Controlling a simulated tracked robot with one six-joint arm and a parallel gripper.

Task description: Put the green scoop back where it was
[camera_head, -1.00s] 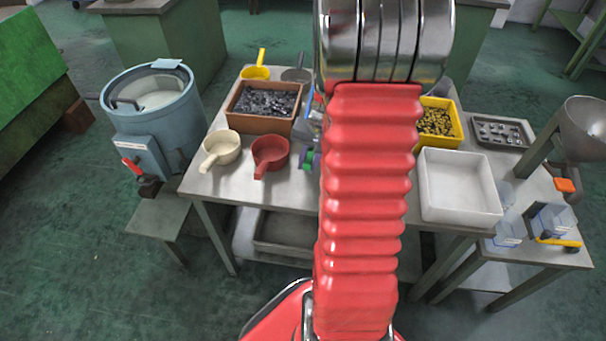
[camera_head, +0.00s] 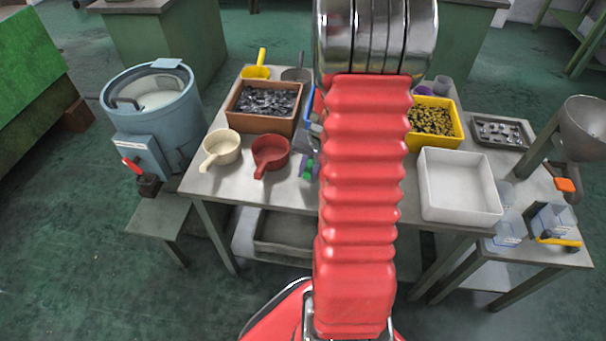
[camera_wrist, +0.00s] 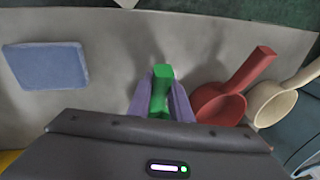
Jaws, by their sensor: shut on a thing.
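The green scoop (camera_wrist: 160,88) shows in the wrist view as a green handle between the two purple fingers of my gripper (camera_wrist: 161,98). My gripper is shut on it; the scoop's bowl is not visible. In the head view, a bit of green and purple at my gripper (camera_head: 306,167) shows left of my red arm, just right of the red scoop (camera_head: 271,153). The wrist view shows the grey table top close around the fingers. I cannot tell whether the scoop touches the table.
A cream scoop (camera_head: 221,148) lies left of the red one. A brown bin (camera_head: 267,121), yellow bin (camera_head: 457,130) and white tray (camera_head: 460,188) stand on the table. A blue pad (camera_wrist: 46,65) lies in the wrist view's left. Bare table lies between pad and gripper.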

